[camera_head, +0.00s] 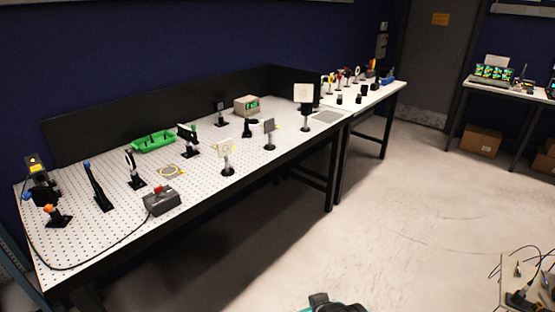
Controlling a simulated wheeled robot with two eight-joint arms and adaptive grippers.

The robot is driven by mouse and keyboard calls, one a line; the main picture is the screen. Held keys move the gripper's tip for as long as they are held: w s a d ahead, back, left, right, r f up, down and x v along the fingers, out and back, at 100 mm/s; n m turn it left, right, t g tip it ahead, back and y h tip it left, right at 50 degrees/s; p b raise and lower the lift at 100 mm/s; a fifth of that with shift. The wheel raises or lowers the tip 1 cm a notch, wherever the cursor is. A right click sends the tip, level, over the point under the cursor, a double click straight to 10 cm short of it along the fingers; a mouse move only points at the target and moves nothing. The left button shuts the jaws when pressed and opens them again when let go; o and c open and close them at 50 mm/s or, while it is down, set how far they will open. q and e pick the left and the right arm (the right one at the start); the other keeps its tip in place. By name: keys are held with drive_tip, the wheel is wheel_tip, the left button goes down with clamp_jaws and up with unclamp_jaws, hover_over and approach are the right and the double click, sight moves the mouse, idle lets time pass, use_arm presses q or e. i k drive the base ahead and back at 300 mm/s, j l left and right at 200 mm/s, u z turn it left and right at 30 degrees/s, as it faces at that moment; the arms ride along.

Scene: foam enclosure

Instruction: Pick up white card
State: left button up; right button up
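A second, larger pale square card (303,93) stands on a black mount near the table's right end. The frame does not show which of the two the task means. Neither of my grippers can be made out in the head view, and nothing touches either card.
A grey box (162,201) with a red top, a green tray (154,141) and several black optic mounts share the table. A black cable (92,265) runs along the front left edge. Another white table (380,92) adjoins at right. The floor (400,210) in front is mostly clear.

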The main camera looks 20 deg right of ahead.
sight(224, 148)
drive_tip(key=z, duration=0.15)
drive_tip(key=i+l+z, duration=0.1)
drive_tip(key=i, duration=0.35)
drive_tip(key=i+l+z, duration=0.1)
drive_tip(key=i, duration=0.3)
drive_tip(key=i+l, duration=0.2)
drive_tip(key=i, duration=0.25)
drive_tip(key=l+z, duration=0.05)
